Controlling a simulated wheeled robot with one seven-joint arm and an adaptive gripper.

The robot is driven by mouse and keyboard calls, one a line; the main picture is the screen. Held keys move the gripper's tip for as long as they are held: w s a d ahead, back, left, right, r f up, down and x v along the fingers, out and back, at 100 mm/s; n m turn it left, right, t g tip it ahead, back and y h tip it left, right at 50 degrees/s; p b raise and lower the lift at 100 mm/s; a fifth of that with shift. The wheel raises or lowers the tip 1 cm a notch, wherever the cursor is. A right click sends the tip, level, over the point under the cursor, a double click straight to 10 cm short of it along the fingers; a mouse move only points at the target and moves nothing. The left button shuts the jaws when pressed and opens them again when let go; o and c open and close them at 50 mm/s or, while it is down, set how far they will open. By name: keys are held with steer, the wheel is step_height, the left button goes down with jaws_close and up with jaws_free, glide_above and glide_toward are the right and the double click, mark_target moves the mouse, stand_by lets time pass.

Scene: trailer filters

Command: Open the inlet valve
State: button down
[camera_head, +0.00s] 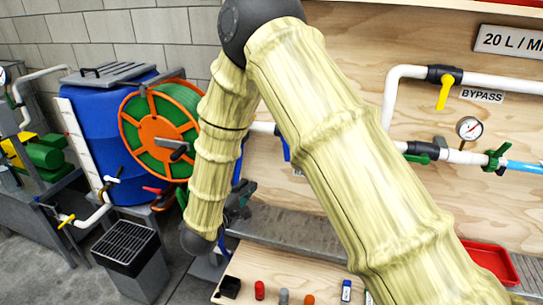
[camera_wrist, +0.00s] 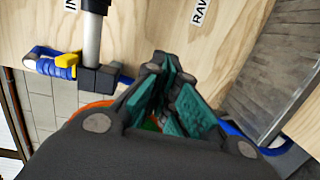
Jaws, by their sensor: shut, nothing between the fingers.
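In the wrist view, a label (camera_wrist: 73,5) starting with "IN" is cut off at the top edge. Next to it, a grey pipe (camera_wrist: 92,42) joins a dark fitting (camera_wrist: 98,79). A blue ribbed part with a yellow piece (camera_wrist: 66,61) lies left of the fitting; I cannot tell which part is the inlet valve's handle. My gripper (camera_wrist: 172,80) is shut and empty, its teal fingers right of the fitting and apart from it. In the head view my gripper (camera_head: 238,198) is small and dark, left of the panel. My arm hides much of the panel there.
A green hose reel (camera_head: 160,128) and blue barrel (camera_head: 98,125) stand left. Bypass pipe with yellow handle (camera_head: 445,92), a gauge (camera_head: 469,128) and a green handle (camera_head: 496,158) are right. A red tray (camera_head: 490,262) and small items lie below. A blue hose (camera_wrist: 238,137) passes behind my fingers.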

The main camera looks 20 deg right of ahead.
step_height(320, 180, up, 5)
steer(key=a+h, duration=0.1)
steer(key=h, duration=0.1)
steer(key=w+d+r+p, duration=0.1)
steer(key=w+d+p, duration=0.2)
steer(key=d, duration=0.7)
steer(key=shift+w+d+g+p, duration=0.15)
steer(key=shift+w+g+p, duration=0.15)
steer(key=shift+w, duration=0.45)
steer(key=shift+r, duration=0.15)
steer(key=shift+d+n, duration=0.2)
steer(key=shift+n, duration=0.1)
